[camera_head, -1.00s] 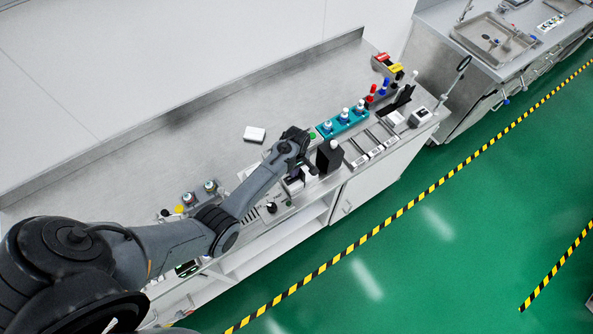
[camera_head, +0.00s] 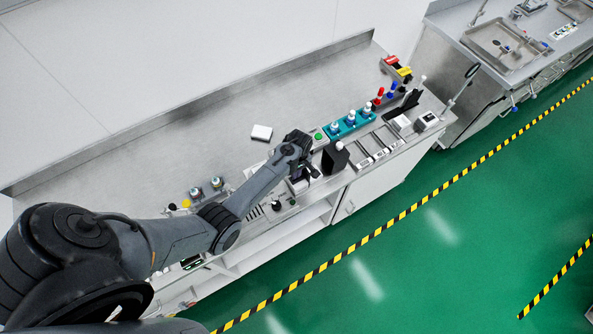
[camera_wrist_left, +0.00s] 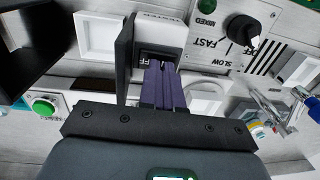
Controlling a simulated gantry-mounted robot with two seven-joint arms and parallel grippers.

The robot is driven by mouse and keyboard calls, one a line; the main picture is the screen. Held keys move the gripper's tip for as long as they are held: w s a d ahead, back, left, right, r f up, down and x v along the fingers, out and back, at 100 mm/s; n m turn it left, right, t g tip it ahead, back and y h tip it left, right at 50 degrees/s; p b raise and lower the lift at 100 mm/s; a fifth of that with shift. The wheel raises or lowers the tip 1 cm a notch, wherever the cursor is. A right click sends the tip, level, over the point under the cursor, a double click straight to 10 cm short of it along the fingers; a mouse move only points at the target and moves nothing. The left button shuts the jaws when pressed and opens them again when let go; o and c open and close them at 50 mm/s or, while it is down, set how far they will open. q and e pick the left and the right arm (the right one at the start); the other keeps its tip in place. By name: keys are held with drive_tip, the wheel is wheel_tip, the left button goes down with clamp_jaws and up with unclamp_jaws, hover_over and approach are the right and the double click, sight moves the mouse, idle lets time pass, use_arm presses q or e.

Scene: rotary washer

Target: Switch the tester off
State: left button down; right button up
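In the left wrist view the tester (camera_wrist_left: 171,32) is a white box with dark lettering on its top edge, partly cut off. A dark recess on its face carries a label of which "FF" shows. My left gripper (camera_wrist_left: 160,66) has its purple fingers pressed together, with the tips at or just in front of this recess. The tips hide part of it, and I cannot tell if they touch the switch. In the head view my left gripper (camera_head: 306,170) is low over the front of the bench; the arm hides most of the tester. My right gripper is out of view.
A dark upright plate (camera_wrist_left: 124,45) stands close beside the fingers. A panel with a black FAST/SLOW knob (camera_wrist_left: 242,29) is to the right, and a green button (camera_wrist_left: 44,106) to the left. A teal bottle rack (camera_head: 342,128) stands farther along the bench (camera_head: 150,150).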

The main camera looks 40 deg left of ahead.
use_arm(q)
drive_tip(key=shift+s+f, duration=0.1)
drive_tip(key=shift+s, duration=0.1)
drive_tip(key=shift+r+p, duration=0.45)
drive_tip(key=shift+p, duration=0.05)
drive_tip(key=r+p, duration=0.4)
drive_tip(key=shift+w+r, duration=0.2)
drive_tip(key=shift+w, duration=0.1)
wheel_tip(320, 180, up, 9)
drive_tip(key=b, duration=0.1)
drive_tip(key=shift+w, duration=0.35)
drive_tip(key=shift+d, duration=0.1)
